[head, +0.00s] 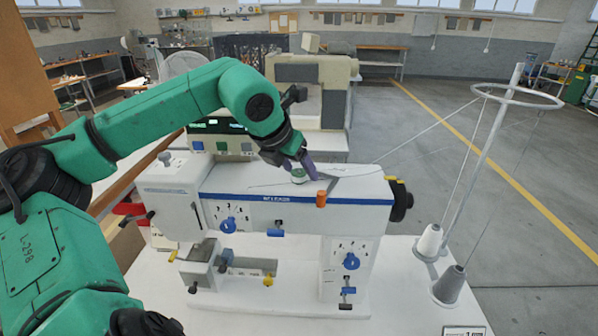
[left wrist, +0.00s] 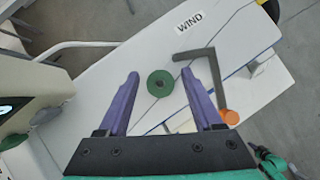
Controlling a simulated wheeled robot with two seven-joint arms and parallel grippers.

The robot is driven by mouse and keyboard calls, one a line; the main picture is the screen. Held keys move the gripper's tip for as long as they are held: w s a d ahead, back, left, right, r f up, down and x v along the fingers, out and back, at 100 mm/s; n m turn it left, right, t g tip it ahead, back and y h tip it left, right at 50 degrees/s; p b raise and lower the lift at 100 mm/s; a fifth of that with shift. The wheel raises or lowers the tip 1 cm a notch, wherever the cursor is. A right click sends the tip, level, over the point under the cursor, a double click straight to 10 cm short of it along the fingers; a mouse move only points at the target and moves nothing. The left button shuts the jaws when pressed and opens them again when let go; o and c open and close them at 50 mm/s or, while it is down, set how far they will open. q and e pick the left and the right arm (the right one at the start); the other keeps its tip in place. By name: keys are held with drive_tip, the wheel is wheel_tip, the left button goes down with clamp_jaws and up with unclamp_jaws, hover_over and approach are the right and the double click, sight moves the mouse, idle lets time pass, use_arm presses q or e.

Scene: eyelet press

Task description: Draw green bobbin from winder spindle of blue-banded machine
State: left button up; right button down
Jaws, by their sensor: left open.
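The blue-banded machine (head: 266,198) is a white sewing machine on a white table. The green bobbin (head: 299,175) sits on top of it, toward the right part of the arm. In the left wrist view the bobbin (left wrist: 160,83) is a green disc with a dark centre, between and slightly beyond the fingertips. The spindle under it is hidden. My left gripper (head: 301,165) is open over the machine top, its purple fingers (left wrist: 164,78) on either side of the bobbin with gaps.
A grey L-shaped lever (left wrist: 212,72) and an orange knob (head: 321,199) lie close to the right finger. Thread cones (head: 429,241) and a ringed thread stand (head: 489,150) are at the right. A display box (head: 220,137) stands behind the machine.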

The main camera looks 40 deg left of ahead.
use_arm(q)
drive_tip(key=shift+w, duration=0.1)
idle(0.5)
clamp_jaws()
